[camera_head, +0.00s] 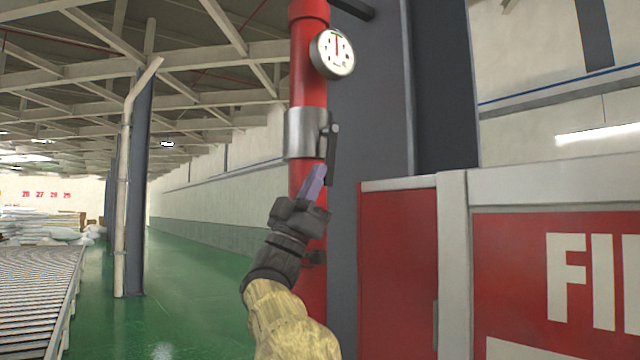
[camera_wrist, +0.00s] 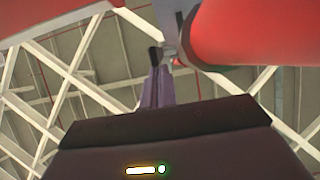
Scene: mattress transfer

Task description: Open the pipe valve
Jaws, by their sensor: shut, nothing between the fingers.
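A red vertical pipe (camera_head: 309,75) runs up beside a grey column, with a metal valve collar (camera_head: 303,134) around it. A dark valve lever (camera_head: 331,157) hangs down on the collar's right side. My gripper (camera_head: 320,172) is shut and empty, with its purple fingers pointing up just below the collar, close to the lever. Whether they touch the lever I cannot tell. In the wrist view the shut fingers (camera_wrist: 157,75) point toward the lever's dark end (camera_wrist: 155,56), with the red pipe (camera_wrist: 250,35) at upper right.
A round pressure gauge (camera_head: 333,54) sits on the pipe above the collar. A red cabinet (camera_head: 398,265) with white lettering stands at right. A grey column (camera_head: 370,130) is right behind the pipe. The green floor (camera_head: 195,270) is open at left, beside a roller conveyor (camera_head: 40,280).

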